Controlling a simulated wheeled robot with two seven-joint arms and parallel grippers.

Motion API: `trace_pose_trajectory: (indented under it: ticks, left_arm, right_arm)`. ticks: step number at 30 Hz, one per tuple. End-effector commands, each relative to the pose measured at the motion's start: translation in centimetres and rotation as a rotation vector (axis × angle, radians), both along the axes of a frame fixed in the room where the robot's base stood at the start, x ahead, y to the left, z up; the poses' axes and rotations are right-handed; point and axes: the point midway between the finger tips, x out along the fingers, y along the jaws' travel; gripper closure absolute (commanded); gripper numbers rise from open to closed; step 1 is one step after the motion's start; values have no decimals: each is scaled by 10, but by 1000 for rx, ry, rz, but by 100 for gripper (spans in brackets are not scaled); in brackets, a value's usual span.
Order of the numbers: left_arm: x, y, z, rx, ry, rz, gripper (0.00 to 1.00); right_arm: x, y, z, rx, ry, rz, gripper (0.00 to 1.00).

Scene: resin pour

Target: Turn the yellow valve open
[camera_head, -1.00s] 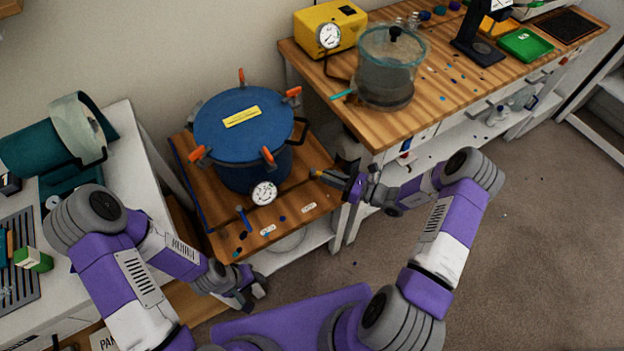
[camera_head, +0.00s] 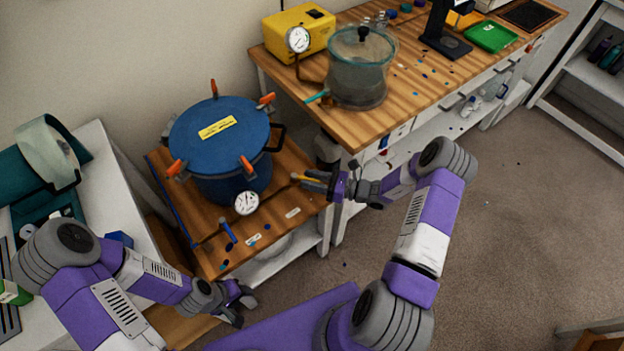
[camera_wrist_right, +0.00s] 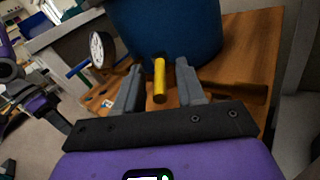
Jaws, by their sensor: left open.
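The yellow valve handle (camera_head: 309,180) sticks out from the right side of the blue pressure pot (camera_head: 222,141). In the right wrist view, the yellow handle (camera_wrist_right: 160,80) lies between the two grey fingers of my right gripper (camera_wrist_right: 159,78), with a visible gap on each side. My right gripper (camera_head: 325,184) is open around the handle, and I see no contact. The handle's far end meets the pot low on its wall. My left gripper (camera_head: 240,306) is open and empty, low in front of the small wooden table, away from the valve.
A white dial gauge (camera_head: 246,203) and a blue-handled valve (camera_head: 228,230) sit at the pot's front. The wooden bench (camera_head: 400,100) behind my right arm holds a clear chamber (camera_head: 357,75) and a yellow pump (camera_head: 299,32). The carpet (camera_head: 520,220) at right is clear.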

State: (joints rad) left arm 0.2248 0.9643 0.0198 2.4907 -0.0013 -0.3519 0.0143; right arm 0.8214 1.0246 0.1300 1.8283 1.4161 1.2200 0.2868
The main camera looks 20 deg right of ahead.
Motion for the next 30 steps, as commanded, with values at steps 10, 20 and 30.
trace_pose_trajectory:
  ticks: [10, 20, 30]
  left_arm:
    - [0, 0, 5, 0, 0, 0, 57]
    - [0, 0, 10, 0, 0, 0, 57]
    - [0, 0, 9, 0, 0, 0, 57]
  right_arm:
    - [-19, -25, 1, -2, 1, -5, 61]
    - [-46, -57, 0, 0, 0, -2, 61]
    - [-48, -58, 0, -1, 1, 1, 69]
